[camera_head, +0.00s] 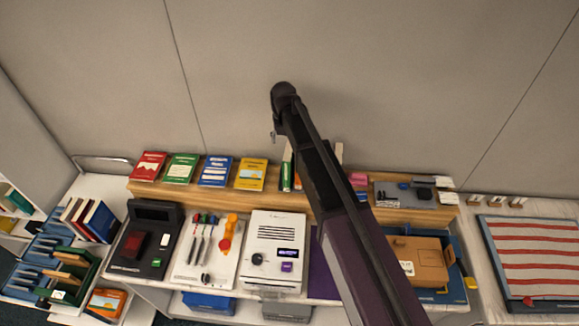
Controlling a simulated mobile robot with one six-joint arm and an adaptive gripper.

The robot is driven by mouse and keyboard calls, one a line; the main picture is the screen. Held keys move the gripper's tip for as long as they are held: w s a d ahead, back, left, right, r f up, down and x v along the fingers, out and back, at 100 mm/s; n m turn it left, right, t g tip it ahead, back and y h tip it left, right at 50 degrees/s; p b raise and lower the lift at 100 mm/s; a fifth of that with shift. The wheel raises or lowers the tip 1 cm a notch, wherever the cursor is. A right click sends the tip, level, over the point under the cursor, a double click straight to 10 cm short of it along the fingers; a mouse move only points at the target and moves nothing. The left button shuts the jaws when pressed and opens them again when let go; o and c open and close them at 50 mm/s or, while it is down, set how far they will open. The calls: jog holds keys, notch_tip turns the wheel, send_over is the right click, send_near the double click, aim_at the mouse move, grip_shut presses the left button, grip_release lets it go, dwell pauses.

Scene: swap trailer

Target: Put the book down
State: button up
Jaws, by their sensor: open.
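Several books lie in a row on the wooden shelf (230,194) along the wall: a red book (148,166), a green book (181,168), a blue book (215,171) and a yellow book (250,174). Narrow upright books (287,168) stand right of them, partly hidden behind my arm. I cannot tell which book the task means. My arm reaches up across the middle of the view. My gripper (273,135) is mostly hidden behind it; only a small grey tip shows, above and behind the shelf books. No book shows in it.
A black card terminal (146,240), a tray of tools (207,250), a white box device (272,250) and a brown case (418,262) crowd the counter. A striped panel (535,255) lies at right. More books (90,219) stand at left.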

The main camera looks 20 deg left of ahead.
aim_at(286, 161)
jog(key=shift+f, duration=0.2)
notch_tip(286, 161, down, 8)
jog(key=b, duration=0.8)
jog(key=shift+f+b, duration=0.15)
jog(key=shift+b, duration=0.15)
dwell(0.3)
jog(key=f+b, duration=0.3)
jog(key=shift+w+d+f+b, duration=0.25)
jog(key=shift+b, duration=0.05)
jog(key=shift+f+b, duration=0.85)
grip_shut()
